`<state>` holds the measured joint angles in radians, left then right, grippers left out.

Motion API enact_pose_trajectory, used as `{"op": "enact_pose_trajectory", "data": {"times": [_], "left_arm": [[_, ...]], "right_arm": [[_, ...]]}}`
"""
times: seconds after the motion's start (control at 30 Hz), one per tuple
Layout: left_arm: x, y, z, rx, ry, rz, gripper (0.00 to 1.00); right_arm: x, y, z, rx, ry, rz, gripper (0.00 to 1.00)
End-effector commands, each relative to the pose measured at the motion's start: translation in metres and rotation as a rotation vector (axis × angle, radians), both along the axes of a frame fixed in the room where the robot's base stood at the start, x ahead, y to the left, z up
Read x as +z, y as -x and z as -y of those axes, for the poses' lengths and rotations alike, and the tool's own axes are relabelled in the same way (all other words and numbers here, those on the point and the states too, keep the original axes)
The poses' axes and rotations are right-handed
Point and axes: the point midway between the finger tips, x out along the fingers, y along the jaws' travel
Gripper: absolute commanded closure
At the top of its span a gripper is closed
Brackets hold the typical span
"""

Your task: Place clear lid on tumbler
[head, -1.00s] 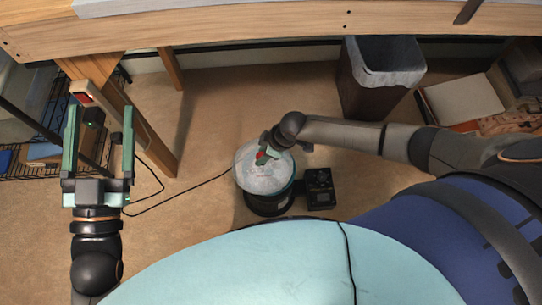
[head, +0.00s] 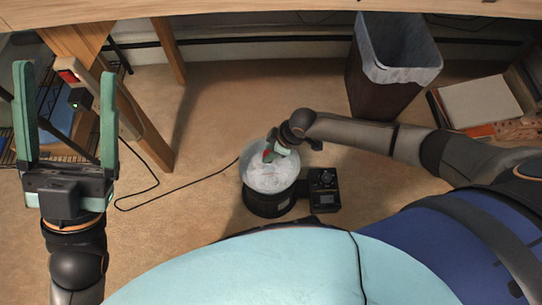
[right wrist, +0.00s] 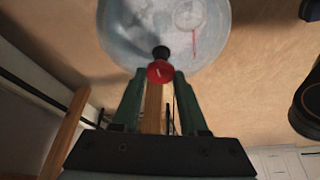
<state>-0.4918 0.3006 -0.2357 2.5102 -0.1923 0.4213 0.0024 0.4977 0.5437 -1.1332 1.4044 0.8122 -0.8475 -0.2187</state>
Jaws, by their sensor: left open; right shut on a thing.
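The tumbler is a round bowl on a black base (head: 268,203), low on the floor in the head view. The clear lid (head: 268,178) shows as a pale see-through disc over the bowl, covering most of it. I cannot tell whether it touches the rim all round. My right gripper (head: 271,153) is shut on the lid's red knob at its far side. In the right wrist view the knob (right wrist: 160,71) is between the green fingertips, with the lid (right wrist: 150,35) beyond. My left gripper (head: 66,82) is open and empty at the far left, away from the tumbler.
A black control box (head: 323,188) stands beside the base. A lined bin (head: 385,85) is at the back right, with a box of papers (head: 485,103) further right. A wooden bench (head: 270,7) spans the back. A black cable (head: 185,193) crosses the floor. Floor around the tumbler is mostly clear.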

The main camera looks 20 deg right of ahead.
Motion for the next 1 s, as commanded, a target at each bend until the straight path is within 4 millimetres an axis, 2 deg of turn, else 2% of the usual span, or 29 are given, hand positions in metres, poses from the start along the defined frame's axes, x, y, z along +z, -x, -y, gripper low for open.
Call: {"op": "enact_pose_trajectory", "data": {"times": [0.03,0.4,0.43,0.7,1.0], "left_arm": [[-0.0078,-0.0001,0.0006,-0.005,0.003,-0.004,0.16],[-0.0074,-0.0004,0.0008,-0.008,0.006,-0.008,0.16],[-0.007,-0.0004,0.0008,-0.009,0.006,-0.008,0.16],[-0.0066,-0.0006,0.0007,-0.008,0.007,-0.009,0.16],[-0.0031,-0.0006,0.0007,-0.007,0.005,-0.008,0.16]], "right_arm": [[-0.0055,-0.002,0.0001,0.0,0.0,0.003,1.0],[-0.0059,-0.0017,-0.0001,0.001,-0.001,0.001,1.0],[-0.0058,-0.0014,0.0003,0.001,0.0,0.0,0.55],[-0.0055,-0.0013,0.0003,0.001,0.0,0.0,0.27],[0.0,-0.001,0.0012,0.001,0.0,0.0,0.27]]}}
